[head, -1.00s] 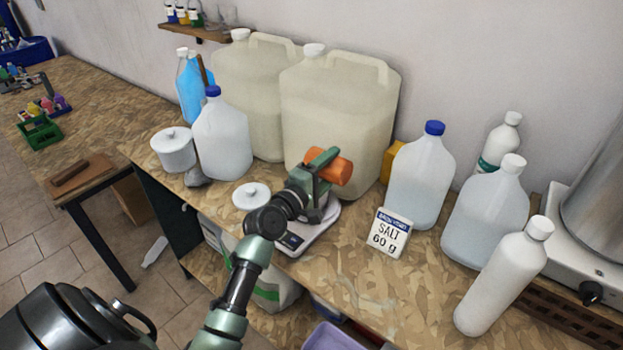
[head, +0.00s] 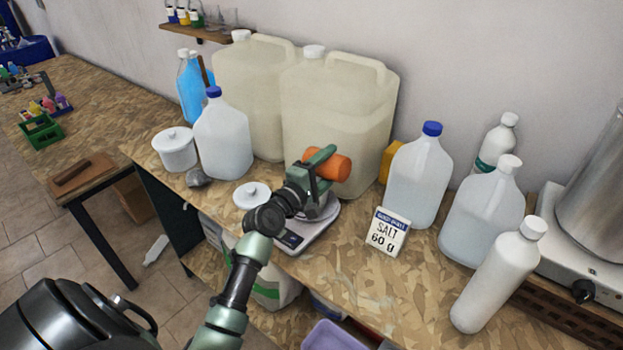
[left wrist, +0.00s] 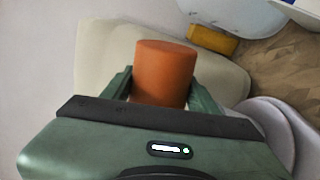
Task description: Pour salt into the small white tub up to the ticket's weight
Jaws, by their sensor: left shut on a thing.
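My left gripper (head: 320,170) is shut on an orange cylinder (head: 333,166), which lies tilted on its side above the scale (head: 300,236). In the left wrist view the cylinder (left wrist: 164,72) sits between both fingers; its opening and contents are not visible. A pale round rim or pan (left wrist: 275,125) shows below it at right, partly hidden by my gripper; I cannot tell whether it is the small tub. The scale's display is too small to read. The ticket (head: 388,232) reads "SALT 60 g". A white lid-like disc with a knob (head: 251,194) lies left of the scale.
Two large cream drums (head: 340,120) stand behind my gripper. A lidded white pot (head: 175,150) and a blue-capped jug (head: 223,140) are at left. Several jugs and bottles, including a white bottle (head: 495,280), stand at right. The bench front (head: 350,290) is clear.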

